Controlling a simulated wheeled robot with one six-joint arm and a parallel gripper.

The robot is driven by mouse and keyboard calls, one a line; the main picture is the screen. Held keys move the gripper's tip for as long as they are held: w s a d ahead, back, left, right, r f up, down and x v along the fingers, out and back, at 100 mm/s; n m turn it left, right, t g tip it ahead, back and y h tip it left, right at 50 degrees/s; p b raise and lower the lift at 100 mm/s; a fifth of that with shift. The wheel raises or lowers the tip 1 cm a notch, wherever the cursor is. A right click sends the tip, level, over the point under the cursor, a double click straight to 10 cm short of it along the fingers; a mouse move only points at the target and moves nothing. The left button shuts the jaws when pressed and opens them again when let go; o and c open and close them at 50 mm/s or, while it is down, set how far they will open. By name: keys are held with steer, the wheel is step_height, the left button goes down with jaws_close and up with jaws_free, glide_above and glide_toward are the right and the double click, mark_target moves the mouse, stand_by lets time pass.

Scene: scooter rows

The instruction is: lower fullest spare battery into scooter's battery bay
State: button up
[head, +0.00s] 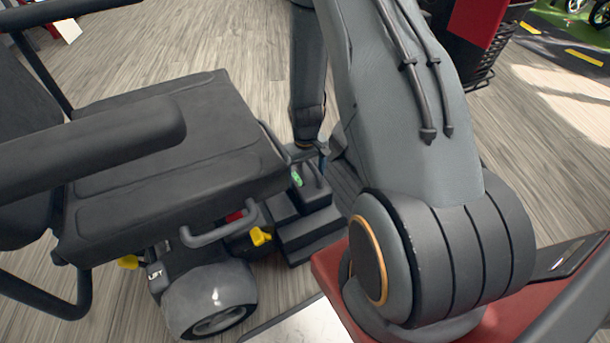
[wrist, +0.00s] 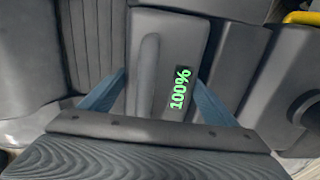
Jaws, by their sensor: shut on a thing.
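A dark grey spare battery (head: 312,197) with a raised handle and a small green display stands upright just right of the scooter seat in the head view. In the wrist view the battery (wrist: 170,25) shows a green 100% reading. My gripper (head: 310,157) reaches down onto it from above. In the wrist view the blue-grey fingers of my gripper (wrist: 160,78) are on either side of the battery, shut on it. The scooter (head: 175,160) has a black padded seat. The battery's lower end meets dark stepped housing; I cannot tell how deep it sits.
A yellow lever (head: 260,237) and a grey bar handle (head: 215,228) are below the seat edge, close to the battery. The scooter's wheel (head: 212,300) is in front. A black wire basket (head: 485,65) stands at the back right. Wood-look floor (head: 215,40) is open behind.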

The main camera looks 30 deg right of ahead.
mark_target(305, 176)
steer(key=shift+f, duration=0.15)
steer(key=o, duration=2.1)
step_height(305, 176, up, 8)
steer(key=p, duration=0.2)
steer(key=shift+f+p, duration=0.1)
steer(key=shift+p, duration=0.25)
